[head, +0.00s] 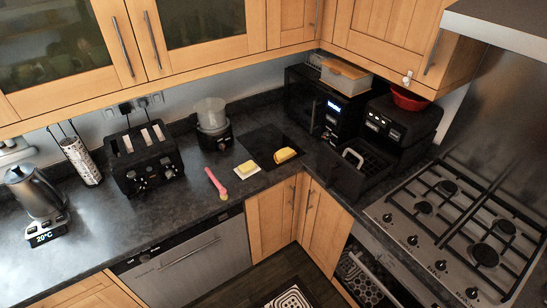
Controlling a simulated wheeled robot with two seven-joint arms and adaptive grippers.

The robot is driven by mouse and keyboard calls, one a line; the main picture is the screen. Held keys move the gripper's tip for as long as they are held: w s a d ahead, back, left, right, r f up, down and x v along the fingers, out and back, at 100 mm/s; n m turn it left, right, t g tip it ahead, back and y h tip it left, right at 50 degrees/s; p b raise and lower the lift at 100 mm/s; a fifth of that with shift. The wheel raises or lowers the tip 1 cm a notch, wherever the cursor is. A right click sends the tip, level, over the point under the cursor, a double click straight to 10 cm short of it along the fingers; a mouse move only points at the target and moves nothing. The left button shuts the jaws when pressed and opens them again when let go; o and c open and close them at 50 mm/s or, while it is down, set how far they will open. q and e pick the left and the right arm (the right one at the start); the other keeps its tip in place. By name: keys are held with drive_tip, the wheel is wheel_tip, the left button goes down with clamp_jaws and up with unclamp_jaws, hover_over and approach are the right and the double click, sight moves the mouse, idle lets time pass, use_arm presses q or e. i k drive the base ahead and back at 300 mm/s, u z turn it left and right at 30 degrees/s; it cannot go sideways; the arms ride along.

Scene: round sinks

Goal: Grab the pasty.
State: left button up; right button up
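A golden-yellow, half-moon shaped piece (286,155), which looks like the pasty, lies on a flat black board (262,142) on the dark countertop near the corner. A smaller yellow block (246,167), perhaps butter, sits on a white base just left of it. Neither of my grippers shows in the head view, so nothing is seen touching the pasty.
A pink-handled utensil (215,183) lies left of the yellow block. A black toaster (145,160), a blender-like appliance (212,122), a microwave (318,100) and an air fryer with its drawer out (355,168) stand around. The gas hob (465,225) is at right.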

sight(281, 155)
drive_tip(key=u, duration=0.6)
drive_tip(key=i, duration=1.1)
drive_tip(key=z, duration=0.3)
